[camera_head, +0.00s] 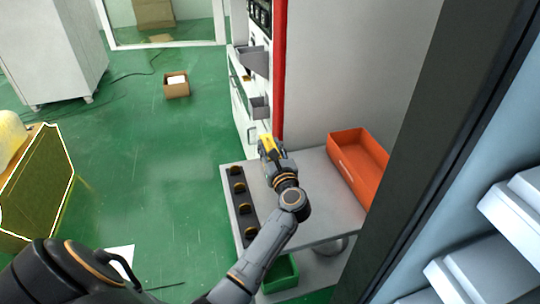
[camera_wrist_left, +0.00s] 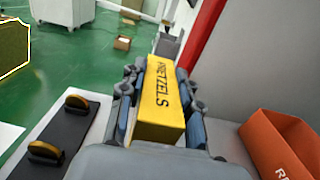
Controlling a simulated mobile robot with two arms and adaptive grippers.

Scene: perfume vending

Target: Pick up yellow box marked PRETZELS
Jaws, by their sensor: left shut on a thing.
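The yellow box marked PRETZELS (camera_wrist_left: 160,98) is held between the fingers of my left gripper (camera_wrist_left: 158,105), with its black lettering facing up in the left wrist view. In the head view, my left gripper (camera_head: 270,150) is over the far end of the grey table, near the red post. There the yellow box (camera_head: 267,143) shows only as a small patch between the fingers. The lower sides of the box are hidden by the fingers. My right gripper is in neither view.
A grey table (camera_head: 318,184) carries an orange bin (camera_head: 343,163) at right and a dark strip (camera_head: 243,217) with several round gold-brown pieces at left. A green bin (camera_head: 280,274) sits below. An open cardboard box (camera_head: 177,88) stands on the green floor, which is largely clear.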

